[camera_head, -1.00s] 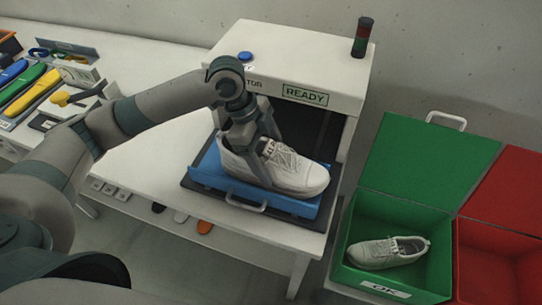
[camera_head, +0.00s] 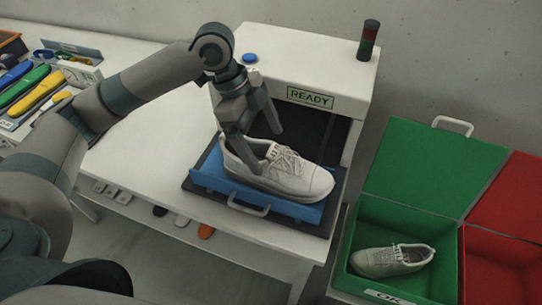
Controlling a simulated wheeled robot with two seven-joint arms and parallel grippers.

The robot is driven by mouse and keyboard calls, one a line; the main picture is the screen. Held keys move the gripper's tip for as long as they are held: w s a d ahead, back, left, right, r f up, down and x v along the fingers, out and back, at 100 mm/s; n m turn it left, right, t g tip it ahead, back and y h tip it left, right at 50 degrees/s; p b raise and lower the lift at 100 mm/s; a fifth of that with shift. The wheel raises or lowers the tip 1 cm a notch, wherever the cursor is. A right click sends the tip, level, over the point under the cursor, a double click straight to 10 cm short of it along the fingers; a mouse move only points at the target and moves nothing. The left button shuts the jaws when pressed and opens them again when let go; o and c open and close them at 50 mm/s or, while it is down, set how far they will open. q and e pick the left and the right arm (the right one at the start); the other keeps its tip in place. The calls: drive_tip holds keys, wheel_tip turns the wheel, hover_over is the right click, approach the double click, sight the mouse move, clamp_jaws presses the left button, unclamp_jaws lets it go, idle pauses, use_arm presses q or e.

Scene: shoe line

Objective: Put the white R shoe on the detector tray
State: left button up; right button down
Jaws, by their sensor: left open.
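A white shoe (camera_head: 297,178) lies on the blue detector tray (camera_head: 212,179), its toe toward the right. The tray has a pale handle at its front and sits before the dark opening of the white detector (camera_head: 310,95), whose sign reads READY. My left gripper (camera_head: 262,150) is open, its fingers apart just above and around the shoe's heel and opening. I cannot tell whether a finger still touches the shoe. Any R mark on the shoe is too small to make out. My right gripper is not in view.
A green OK box (camera_head: 452,258) with its lid open holds another white shoe (camera_head: 392,259). A red box (camera_head: 500,262) stands beside it at the right. Coloured tools (camera_head: 36,92) lie at the left. A signal tower (camera_head: 369,40) and blue button (camera_head: 250,58) top the detector.

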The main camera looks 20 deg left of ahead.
use_arm(q)
drive_tip(key=shift+b+v, duration=0.45)
drive_tip(key=shift+v, duration=2.35)
